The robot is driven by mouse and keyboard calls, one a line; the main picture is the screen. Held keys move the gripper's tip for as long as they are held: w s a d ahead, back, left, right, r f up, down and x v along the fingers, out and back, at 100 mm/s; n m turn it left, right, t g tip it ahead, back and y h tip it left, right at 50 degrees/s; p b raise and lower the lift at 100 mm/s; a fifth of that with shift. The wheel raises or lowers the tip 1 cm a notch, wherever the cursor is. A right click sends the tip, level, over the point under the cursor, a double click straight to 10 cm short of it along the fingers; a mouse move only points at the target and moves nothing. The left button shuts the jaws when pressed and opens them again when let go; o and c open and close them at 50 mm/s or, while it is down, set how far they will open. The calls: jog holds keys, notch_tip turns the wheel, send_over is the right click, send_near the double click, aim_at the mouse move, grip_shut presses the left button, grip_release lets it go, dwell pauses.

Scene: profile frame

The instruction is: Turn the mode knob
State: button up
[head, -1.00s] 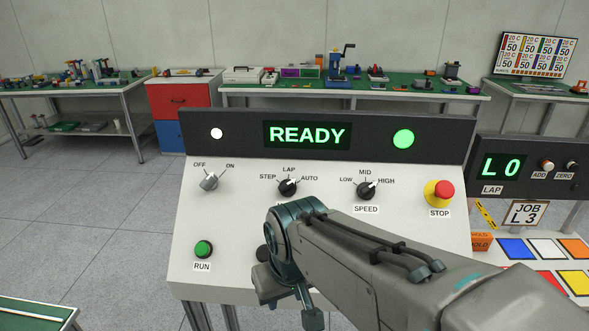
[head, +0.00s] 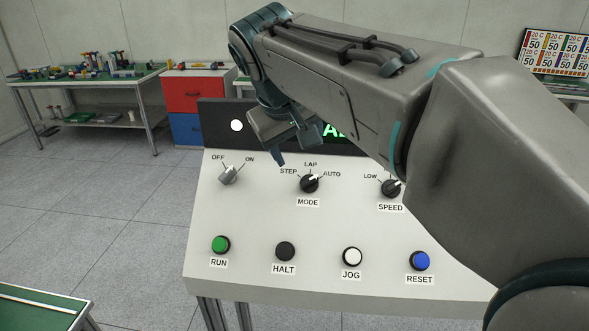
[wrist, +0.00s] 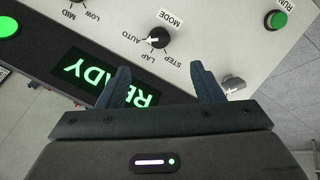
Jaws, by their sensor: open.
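The mode knob (head: 310,184) is a round black knob with a white pointer on the sloped white panel (head: 255,215). Its pointer is turned up and right, toward AUTO; STEP and LAP are the other marks. In the wrist view the mode knob (wrist: 159,38) lies beyond the fingertips, between their lines, its pointer on the AUTO side. My gripper (head: 297,150) is open and empty, up and left of the knob in the head view, not touching it. Its blue-grey fingers also show in the wrist view (wrist: 160,70), over the panel's display edge.
The grey OFF/ON switch (head: 228,176) is left of the mode knob, and the speed knob (head: 391,188) is right. Below are RUN (head: 220,244), HALT (head: 285,250), JOG (head: 352,256) and RESET (head: 419,260) buttons. The READY display (wrist: 108,80) stands close behind my fingers.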

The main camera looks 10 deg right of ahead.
aim_at(308, 178)
jog(key=x, duration=1.3)
jog(key=shift+w+d+f, duration=0.1)
jog(key=shift+w+d, duration=0.15)
jog(key=shift+w, duration=0.05)
jog(key=c, duration=1)
